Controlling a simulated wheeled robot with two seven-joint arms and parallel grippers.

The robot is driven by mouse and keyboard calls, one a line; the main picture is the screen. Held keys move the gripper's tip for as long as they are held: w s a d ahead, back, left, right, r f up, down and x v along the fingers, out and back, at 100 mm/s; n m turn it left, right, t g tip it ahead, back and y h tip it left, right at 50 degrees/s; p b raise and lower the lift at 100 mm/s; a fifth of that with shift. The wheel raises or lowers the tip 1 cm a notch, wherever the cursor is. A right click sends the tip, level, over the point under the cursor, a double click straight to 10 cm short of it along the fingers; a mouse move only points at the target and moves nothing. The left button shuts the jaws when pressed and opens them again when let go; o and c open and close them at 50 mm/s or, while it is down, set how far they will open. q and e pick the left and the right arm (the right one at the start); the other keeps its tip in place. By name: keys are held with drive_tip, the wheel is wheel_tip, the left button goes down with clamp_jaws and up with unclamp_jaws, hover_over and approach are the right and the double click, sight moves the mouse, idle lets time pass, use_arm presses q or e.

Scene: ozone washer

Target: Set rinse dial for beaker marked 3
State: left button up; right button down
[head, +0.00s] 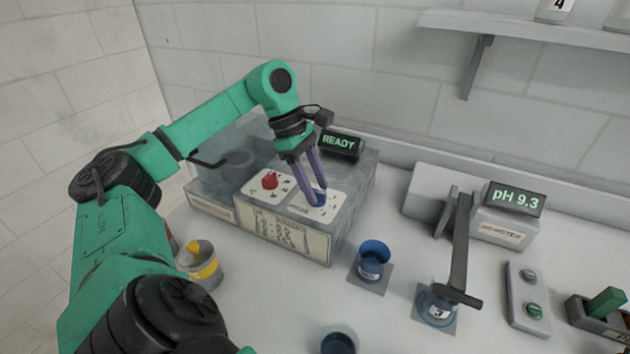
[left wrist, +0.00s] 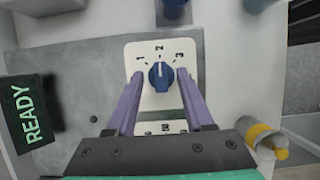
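The washer (head: 355,205) is a grey box with a red knob (head: 269,180) and a blue rinse dial (head: 317,198) on white plates. In the left wrist view the blue dial (left wrist: 160,76) has marks 1, 2 and 3 around it, and its pale pointer line appears to face 2. My left gripper (head: 312,196) is over the dial, its purple fingers open on either side with small gaps visible in the left wrist view (left wrist: 160,82). A beaker marked 3 (head: 437,308) with blue liquid stands under the pH meter's arm. My right gripper is not in view.
The pH meter display (head: 515,198) reads pH 9.3. A printed chart (head: 288,237) on the washer front is too small to read. A blue beaker (head: 373,262) and yellow-banded container (head: 203,265) stand nearby.

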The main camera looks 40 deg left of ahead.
use_arm(q)
drive_tip(key=p+v, duration=0.6)
drive_tip(key=v, duration=0.8)
drive_tip(key=shift+r+p, duration=0.2)
drive_tip(key=shift+p, duration=0.15)
